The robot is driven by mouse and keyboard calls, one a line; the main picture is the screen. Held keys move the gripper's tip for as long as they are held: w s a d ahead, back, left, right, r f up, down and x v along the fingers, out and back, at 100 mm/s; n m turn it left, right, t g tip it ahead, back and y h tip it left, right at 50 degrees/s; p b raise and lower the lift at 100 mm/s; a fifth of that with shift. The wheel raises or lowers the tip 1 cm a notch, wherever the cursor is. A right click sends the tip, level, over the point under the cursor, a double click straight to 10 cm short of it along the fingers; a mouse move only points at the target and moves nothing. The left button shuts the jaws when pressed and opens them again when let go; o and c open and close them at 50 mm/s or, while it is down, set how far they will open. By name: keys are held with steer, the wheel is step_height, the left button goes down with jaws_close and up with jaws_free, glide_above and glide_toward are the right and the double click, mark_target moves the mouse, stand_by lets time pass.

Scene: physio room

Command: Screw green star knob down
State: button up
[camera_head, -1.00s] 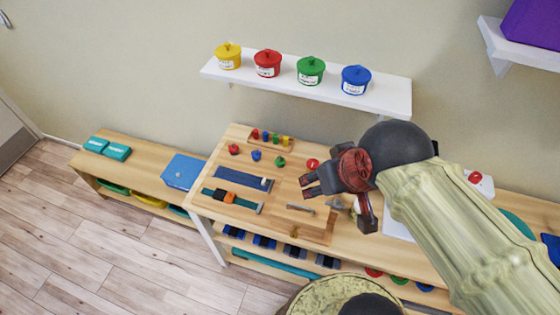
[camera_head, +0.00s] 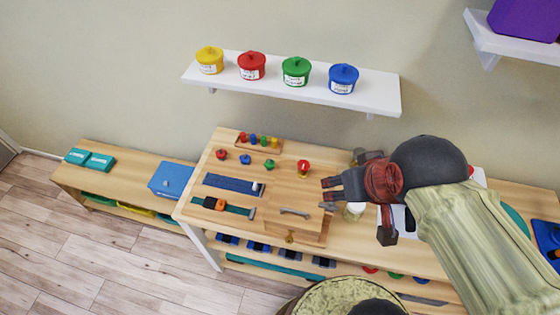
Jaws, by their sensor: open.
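The green star knob (camera_head: 269,164) is a small green piece on the wooden work table (camera_head: 225,136). It stands in a row to the right of a red knob (camera_head: 221,154) and a blue knob (camera_head: 245,159). The view is too small to tell how far down it sits or whether its thread shows. My gripper (camera_head: 328,189) is open and empty. It is over the table, to the right of the green knob and apart from it, with its fingers pointing left.
A taller red-topped piece (camera_head: 303,168) stands between the green knob and my gripper. A rack of coloured pegs (camera_head: 258,146) lies behind. Blue and teal strap strips (camera_head: 233,185) lie in front. A wall shelf (camera_head: 375,92) with coloured pots hangs above.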

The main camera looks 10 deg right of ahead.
steer(key=w+d+f+n+h+p, duration=0.1)
steer(key=w+d+n+h+p, duration=0.15)
steer(key=w+n, duration=0.95)
steer(key=n+g+y+p, duration=0.15)
steer(key=n+p, duration=0.55)
steer(key=n, duration=1.7)
glide_above(270, 165)
steer(key=s, duration=0.3)
step_height(270, 165, down, 27)
steer(key=shift+y, duration=0.4)
steer(key=b+x, duration=0.3)
steer(key=x, duration=0.4)
steer(key=shift+w+a+f, duration=0.1)
steer(key=shift+f, duration=0.05)
steer(key=shift+t, duration=0.25)
steer(key=shift+c, duration=1.4)
steer(key=shift+m, duration=0.3)
steer(key=c, duration=0.9)
